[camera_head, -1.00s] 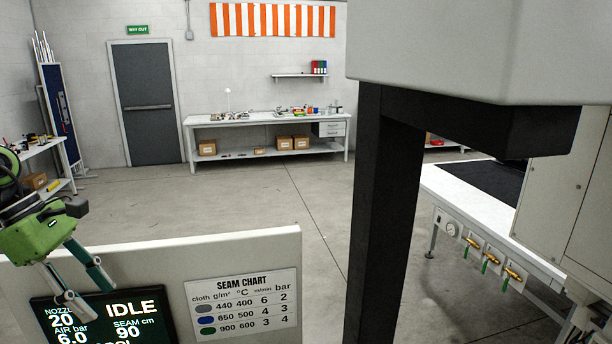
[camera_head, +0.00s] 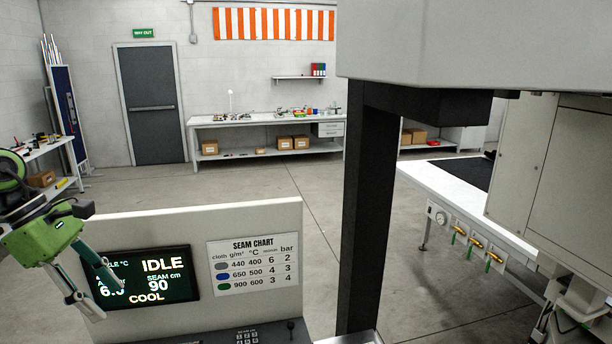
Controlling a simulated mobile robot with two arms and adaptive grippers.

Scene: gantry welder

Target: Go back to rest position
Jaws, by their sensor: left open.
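My left gripper (camera_head: 101,291) is at the lower left, a green body with two grey fingers. The fingers are spread apart with nothing between them. It hangs in front of the left part of the control panel's screen (camera_head: 160,277), which reads IDLE and COOL, and hides some of its text. I cannot tell whether it touches the panel. My right gripper is not in view.
A seam chart (camera_head: 253,265) is on the panel, above a keypad console (camera_head: 240,336). A black post (camera_head: 366,220) carries a big grey housing (camera_head: 430,45). A white table with valves (camera_head: 450,190) stands right. Floor behind the panel is clear to the workbench (camera_head: 262,120).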

